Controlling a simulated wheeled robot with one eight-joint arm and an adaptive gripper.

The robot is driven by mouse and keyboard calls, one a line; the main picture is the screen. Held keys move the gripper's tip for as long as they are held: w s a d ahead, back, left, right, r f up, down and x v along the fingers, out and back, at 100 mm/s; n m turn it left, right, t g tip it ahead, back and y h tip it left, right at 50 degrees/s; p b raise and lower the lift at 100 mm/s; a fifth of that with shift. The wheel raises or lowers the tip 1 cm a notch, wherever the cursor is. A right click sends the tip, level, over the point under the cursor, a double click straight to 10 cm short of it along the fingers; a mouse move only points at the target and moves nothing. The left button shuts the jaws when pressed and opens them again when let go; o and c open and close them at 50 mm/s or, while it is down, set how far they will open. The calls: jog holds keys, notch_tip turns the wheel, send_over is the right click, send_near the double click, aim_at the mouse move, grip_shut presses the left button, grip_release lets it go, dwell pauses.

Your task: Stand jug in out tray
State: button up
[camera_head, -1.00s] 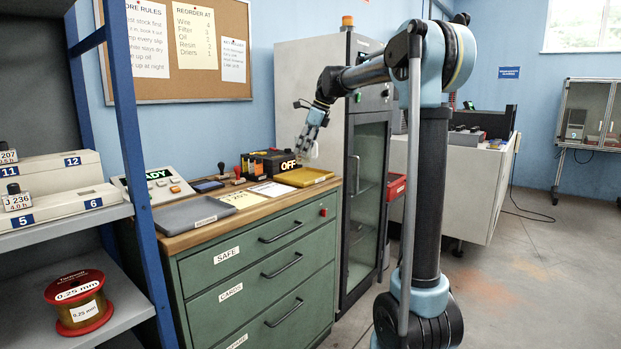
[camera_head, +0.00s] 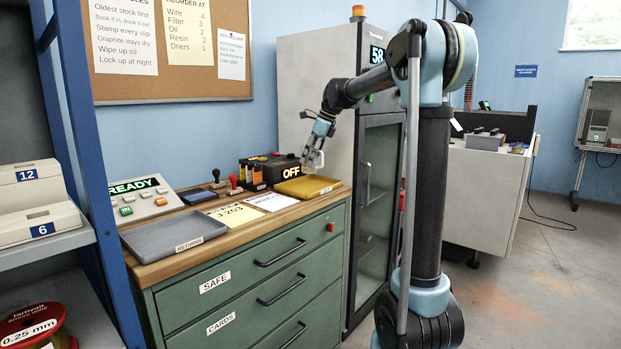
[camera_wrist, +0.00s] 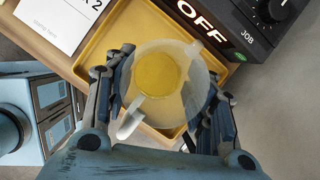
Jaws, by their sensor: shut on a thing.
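A translucent whitish jug (camera_head: 316,158) with a pale handle is in my gripper (camera_head: 319,141) at the back right of the bench. The wrist view shows the jug (camera_wrist: 152,104) from above, between both fingers of my gripper (camera_wrist: 165,85). A round yellow patch shows inside it; I cannot tell whether it is contents or the tray seen through it. The yellow tray (camera_head: 309,187) lies below, its bare floor and rim (camera_wrist: 113,50) visible around the jug. Its front label is too small to read. The jug appears above the tray; contact is not clear.
A black box lit OFF (camera_head: 288,171) stands behind the yellow tray. Paper slips (camera_head: 270,202), stamps (camera_head: 234,184) and a grey tray (camera_head: 175,235) lie to the left. A tall cabinet (camera_head: 328,75) stands right of the bench.

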aim_at(310, 172)
jog(key=shift+f, duration=2.95)
jog(key=o, duration=1.2)
jog(key=shift+s+f, duration=0.1)
jog(key=v, duration=1.2)
